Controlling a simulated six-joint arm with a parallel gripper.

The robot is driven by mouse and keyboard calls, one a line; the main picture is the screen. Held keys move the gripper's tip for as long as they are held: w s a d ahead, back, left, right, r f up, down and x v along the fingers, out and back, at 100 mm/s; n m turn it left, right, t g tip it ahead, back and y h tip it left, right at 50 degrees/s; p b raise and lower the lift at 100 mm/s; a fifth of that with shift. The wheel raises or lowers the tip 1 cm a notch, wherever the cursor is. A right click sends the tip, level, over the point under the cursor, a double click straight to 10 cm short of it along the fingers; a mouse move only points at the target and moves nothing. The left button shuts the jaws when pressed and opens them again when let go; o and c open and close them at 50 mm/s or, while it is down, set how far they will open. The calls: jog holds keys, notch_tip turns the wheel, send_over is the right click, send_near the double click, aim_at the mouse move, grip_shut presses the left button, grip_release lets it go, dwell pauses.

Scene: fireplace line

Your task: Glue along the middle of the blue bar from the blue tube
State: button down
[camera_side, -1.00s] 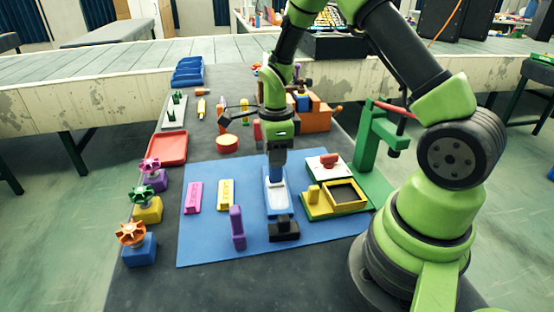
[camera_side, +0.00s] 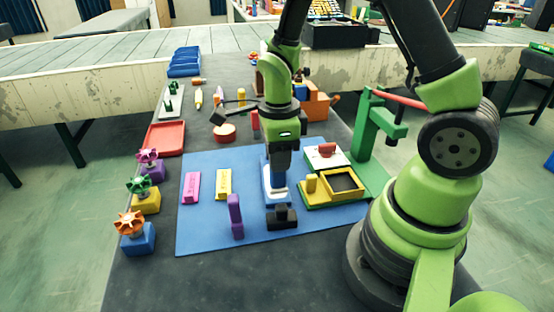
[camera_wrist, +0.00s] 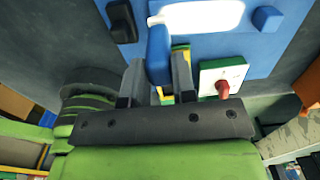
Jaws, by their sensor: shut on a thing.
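My gripper (camera_side: 280,166) is shut on an upright blue tube (camera_wrist: 158,52), seen between the fingers in the wrist view. A blue bar-like piece (camera_side: 267,194) with a pale white top lies on the blue mat under my gripper. Its white area also shows in the wrist view (camera_wrist: 203,15), close to the tube. The gripper hides the far part of this piece in the side view. I cannot tell whether the tube's tip touches it, or whether the white is glue.
A black block (camera_side: 282,218) stands at the near end, a purple upright piece (camera_side: 235,215) to the left. Pink (camera_side: 193,187) and yellow (camera_side: 224,184) pieces lie farther left. A yellow-framed box (camera_side: 342,185) and white panel with red knob (camera_side: 326,153) stand right. The mat's left front is clear.

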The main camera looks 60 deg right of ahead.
jog(key=shift+r, duration=2.95)
